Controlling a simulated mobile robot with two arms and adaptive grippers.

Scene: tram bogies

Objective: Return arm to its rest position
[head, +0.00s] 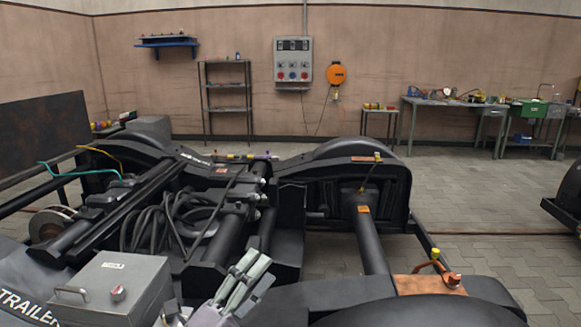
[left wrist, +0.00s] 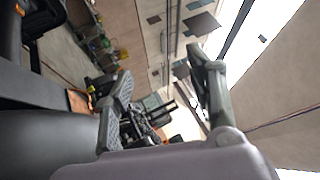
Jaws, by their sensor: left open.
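My left gripper (head: 257,268) shows at the bottom middle of the head view, in front of the dark tram bogie (head: 180,215). Its two grey fingers point up and to the right. In the left wrist view the left gripper (left wrist: 162,75) has its fingers spread apart with nothing between them. That view is tilted, with the room behind the fingers. I cannot tell the exact gap between the gripper and the bogie. My right gripper is in neither view.
A grey metal box (head: 115,290) with a handle stands at the lower left. A copper-coloured plate (head: 428,284) with small fittings lies at the lower right. Black hoses lie on the bogie. A workbench (head: 455,104) stands by the back wall. Paved floor (head: 490,180) is open at the right.

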